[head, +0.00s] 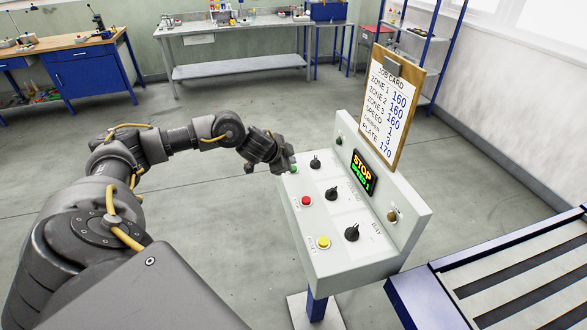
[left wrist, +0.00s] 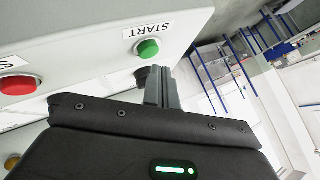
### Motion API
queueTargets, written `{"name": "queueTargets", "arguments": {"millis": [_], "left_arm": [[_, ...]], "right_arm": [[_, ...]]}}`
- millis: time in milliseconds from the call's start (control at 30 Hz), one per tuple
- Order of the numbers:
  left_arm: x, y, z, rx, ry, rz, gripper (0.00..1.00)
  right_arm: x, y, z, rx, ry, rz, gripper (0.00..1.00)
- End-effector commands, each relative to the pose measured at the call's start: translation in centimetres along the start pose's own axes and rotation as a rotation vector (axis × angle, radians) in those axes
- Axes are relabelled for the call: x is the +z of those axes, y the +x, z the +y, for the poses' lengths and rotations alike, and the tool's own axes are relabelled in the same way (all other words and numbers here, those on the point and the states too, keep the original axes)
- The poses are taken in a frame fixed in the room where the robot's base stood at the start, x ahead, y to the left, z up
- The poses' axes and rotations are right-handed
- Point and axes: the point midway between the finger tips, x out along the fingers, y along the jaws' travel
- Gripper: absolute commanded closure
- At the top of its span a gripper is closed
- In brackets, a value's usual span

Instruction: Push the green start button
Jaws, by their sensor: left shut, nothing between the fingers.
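The green start button (left wrist: 148,48) sits on the sloped light grey control panel (head: 318,262), beside a label reading START in the left wrist view. In the head view the green button (head: 294,169) shows at the panel's far left corner, close to my gripper. My left gripper (head: 287,165) is shut and empty, with its fingertips near the button. In the left wrist view the fingers (left wrist: 161,88) appear just below the button; I cannot tell whether they touch it. My right gripper is not in view.
A red button (head: 306,201), a yellow button (head: 324,242) and black knobs (head: 331,193) share the panel. A job card board (head: 390,108) stands above. A striped conveyor-like bed (head: 520,262) lies at right. Open floor lies behind.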

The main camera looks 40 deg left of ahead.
Motion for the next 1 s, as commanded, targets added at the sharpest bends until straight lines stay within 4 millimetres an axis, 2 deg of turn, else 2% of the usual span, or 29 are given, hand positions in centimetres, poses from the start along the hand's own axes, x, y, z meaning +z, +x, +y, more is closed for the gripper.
{"name": "queueTargets", "arguments": {"millis": [1000], "left_arm": [[0.38,0.69,0.34,0.0,0.0,0.0,1.0]], "right_arm": [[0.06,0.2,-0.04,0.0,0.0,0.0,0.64]]}}
